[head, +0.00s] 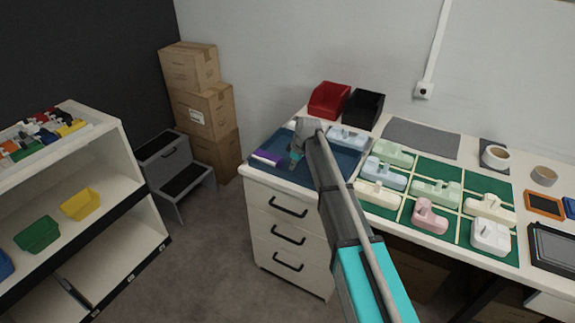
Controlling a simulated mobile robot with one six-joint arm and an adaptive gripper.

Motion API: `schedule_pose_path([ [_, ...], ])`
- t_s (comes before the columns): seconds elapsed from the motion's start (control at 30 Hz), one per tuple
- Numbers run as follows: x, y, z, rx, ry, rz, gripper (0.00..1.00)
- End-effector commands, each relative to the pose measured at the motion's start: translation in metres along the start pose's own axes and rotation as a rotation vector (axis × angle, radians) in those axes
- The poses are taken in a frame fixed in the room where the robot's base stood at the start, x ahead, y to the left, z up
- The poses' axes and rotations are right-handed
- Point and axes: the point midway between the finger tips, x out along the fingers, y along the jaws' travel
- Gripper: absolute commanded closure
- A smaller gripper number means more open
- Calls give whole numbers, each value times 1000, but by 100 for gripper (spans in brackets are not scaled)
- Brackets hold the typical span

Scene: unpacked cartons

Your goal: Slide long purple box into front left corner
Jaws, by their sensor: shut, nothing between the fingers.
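A long purple box (267,157) lies on the dark blue mat (340,163) near its front left part, at the left end of the white worktop. My gripper (295,158) points down over the mat, just right of the purple box. Its fingers are shut with nothing visible between them. Whether the fingers touch the box or the mat is too small to tell. My arm crosses the picture and hides part of the mat's middle and front edge.
A light blue piece (349,138) and a small white item (291,125) lie toward the mat's back. Red (328,100) and black (363,108) bins stand behind. Several pastel pieces fill the green gridded mat (419,176) at right. Drawers (287,228) are below.

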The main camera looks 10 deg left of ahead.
Motion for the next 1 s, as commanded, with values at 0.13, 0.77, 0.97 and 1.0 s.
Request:
schedule_pose_path([
  [0.13, -18, 0, -1, 0, 0, 0, 100],
  [0.77, -71, 0, -2, -1, 0, 0, 100],
  [0.97, -83, 0, -2, -1, 0, 0, 100],
  [1.0, -84, -1, -1, -1, 0, 0, 100],
])
